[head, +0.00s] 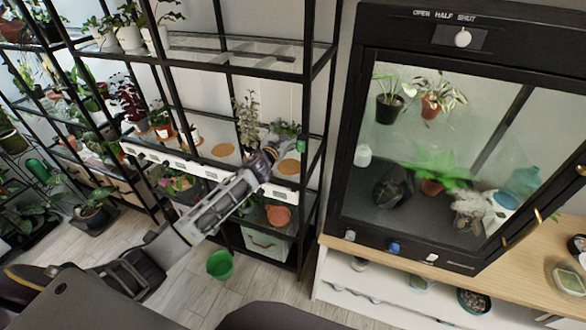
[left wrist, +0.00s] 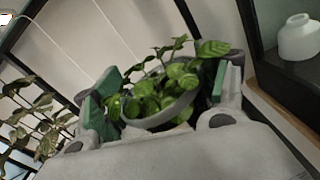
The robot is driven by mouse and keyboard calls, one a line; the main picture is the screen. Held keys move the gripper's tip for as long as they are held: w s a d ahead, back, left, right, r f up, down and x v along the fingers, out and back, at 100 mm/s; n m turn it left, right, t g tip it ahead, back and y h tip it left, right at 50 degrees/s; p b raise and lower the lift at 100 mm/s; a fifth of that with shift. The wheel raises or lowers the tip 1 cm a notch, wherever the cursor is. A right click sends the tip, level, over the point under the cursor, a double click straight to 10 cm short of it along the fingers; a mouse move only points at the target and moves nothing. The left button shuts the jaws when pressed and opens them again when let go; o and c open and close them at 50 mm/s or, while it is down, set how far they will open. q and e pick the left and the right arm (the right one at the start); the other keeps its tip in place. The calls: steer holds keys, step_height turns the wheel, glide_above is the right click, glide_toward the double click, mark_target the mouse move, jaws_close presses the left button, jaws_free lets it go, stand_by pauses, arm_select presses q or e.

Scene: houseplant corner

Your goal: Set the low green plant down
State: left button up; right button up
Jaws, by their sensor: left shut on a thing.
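The low green plant (head: 286,128) is in my left gripper (head: 284,146), over the right end of the middle shelf of the black rack. In the left wrist view its leafy top (left wrist: 180,78) rises from a grey round pot (left wrist: 165,115) between the two green-padded fingers, which are shut on it. The gripper is just behind and above a round cork mat (head: 289,167) on the white-edged shelf. Whether the pot touches the shelf cannot be told. The pot is mostly hidden in the head view by my gripper. My right gripper is not in view.
Another bare cork mat (head: 222,150) lies to the left. A tall pale-leaved plant (head: 247,120) stands between the mats, behind. A black rack post (head: 316,130) is close on the right, beside a glass-fronted cabinet (head: 440,150). A green bucket (head: 220,265) stands on the floor.

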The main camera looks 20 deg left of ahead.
arm_select(q)
steer(key=shift+d+r+h, duration=0.3)
steer(key=shift+d, duration=0.1)
steer(key=shift+m, duration=0.3)
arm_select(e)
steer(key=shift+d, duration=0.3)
arm_select(q)
steer(key=shift+d, duration=0.2)
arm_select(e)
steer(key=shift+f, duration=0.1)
